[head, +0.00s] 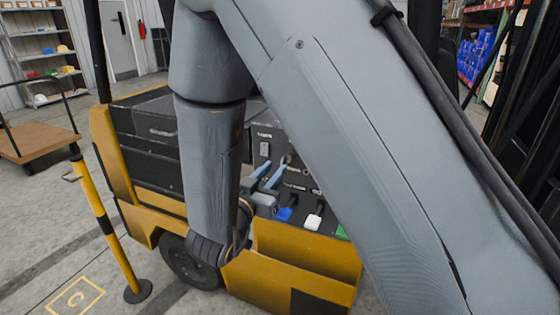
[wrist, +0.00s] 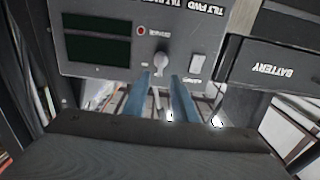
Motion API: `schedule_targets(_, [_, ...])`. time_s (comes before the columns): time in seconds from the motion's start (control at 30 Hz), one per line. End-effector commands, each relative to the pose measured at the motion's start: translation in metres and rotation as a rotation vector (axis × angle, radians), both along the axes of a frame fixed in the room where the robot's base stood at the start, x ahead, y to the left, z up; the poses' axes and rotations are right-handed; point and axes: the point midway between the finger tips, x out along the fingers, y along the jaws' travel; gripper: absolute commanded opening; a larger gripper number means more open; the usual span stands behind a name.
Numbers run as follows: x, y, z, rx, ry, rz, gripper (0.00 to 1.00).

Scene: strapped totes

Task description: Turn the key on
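The key (wrist: 160,65) is a small light-grey piece on the dark control panel (wrist: 105,70) in the wrist view, next to a small red light (wrist: 141,31). My gripper (wrist: 161,77) has two blue fingers, spread apart and pointing at the panel. The fingertips lie on either side of the key's lower end in this view. I cannot tell whether they touch it. In the head view my gripper (head: 277,168) is at the panel of the yellow and black vehicle (head: 295,275), and my arm covers much of it. The key is not clear there.
A pale switch (wrist: 196,64) sits close beside the key. A box labelled BATTERY (wrist: 270,68) juts out at the right. A yellow post (head: 100,215) stands left of the vehicle.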

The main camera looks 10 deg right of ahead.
Motion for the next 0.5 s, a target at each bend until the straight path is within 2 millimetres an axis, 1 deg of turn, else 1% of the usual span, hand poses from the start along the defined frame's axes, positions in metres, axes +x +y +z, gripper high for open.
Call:
schedule_targets(0.03, [0.007,-0.006,0.001,0.001,0.001,-0.004,0.25])
schedule_targets(0.1, [0.017,-0.011,0.001,0.001,0.001,-0.003,0.25])
schedule_targets(0.23, [0.032,-0.020,0.001,0.001,0.001,-0.002,0.25])
schedule_targets(0.4, [0.044,-0.026,0.000,0.001,0.001,0.000,0.25])
schedule_targets(0.5, [0.046,-0.027,0.000,0.001,0.002,0.000,0.25])
